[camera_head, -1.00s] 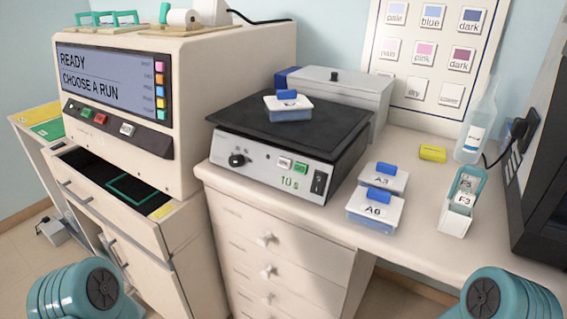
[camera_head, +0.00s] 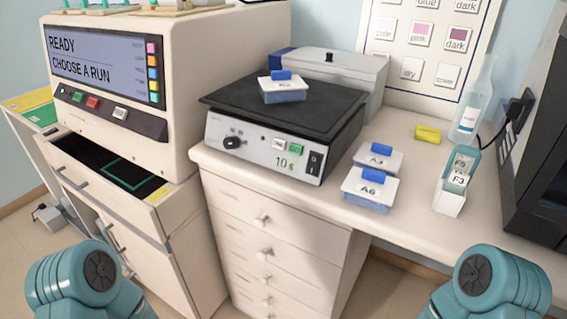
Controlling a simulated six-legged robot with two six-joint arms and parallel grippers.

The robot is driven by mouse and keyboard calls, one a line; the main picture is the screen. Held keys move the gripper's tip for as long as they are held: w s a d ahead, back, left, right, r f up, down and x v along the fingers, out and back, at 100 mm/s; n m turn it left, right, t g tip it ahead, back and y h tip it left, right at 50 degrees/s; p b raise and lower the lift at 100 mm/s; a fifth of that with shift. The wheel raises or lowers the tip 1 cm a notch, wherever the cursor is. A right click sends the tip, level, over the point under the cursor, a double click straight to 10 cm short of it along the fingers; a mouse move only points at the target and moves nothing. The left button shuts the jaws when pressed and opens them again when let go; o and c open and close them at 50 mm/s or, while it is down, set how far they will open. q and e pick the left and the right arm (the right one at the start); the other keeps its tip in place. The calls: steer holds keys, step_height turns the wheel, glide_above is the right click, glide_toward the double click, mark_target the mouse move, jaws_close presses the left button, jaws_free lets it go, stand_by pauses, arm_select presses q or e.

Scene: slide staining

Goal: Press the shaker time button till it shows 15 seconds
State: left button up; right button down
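The shaker (camera_head: 262,150) stands on the bench with a black top plate. Its front panel has a black knob (camera_head: 233,143), a white button (camera_head: 279,144), a green GO button (camera_head: 296,149) and a dark rocker switch (camera_head: 314,162). A lidded box with a blue clip (camera_head: 284,90) sits on the shaker plate. Neither gripper is in view; only teal parts of my two arms show at the bottom left and bottom right corners, well apart from the shaker.
Boxes A3 (camera_head: 379,157) and A6 (camera_head: 369,188) stand right of the shaker. A slide holder (camera_head: 452,195), yellow block (camera_head: 428,134) and bottle (camera_head: 471,110) are farther right. The stainer (camera_head: 120,130), its drawer open, stands left. Bench drawers (camera_head: 262,220) are below the shaker.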

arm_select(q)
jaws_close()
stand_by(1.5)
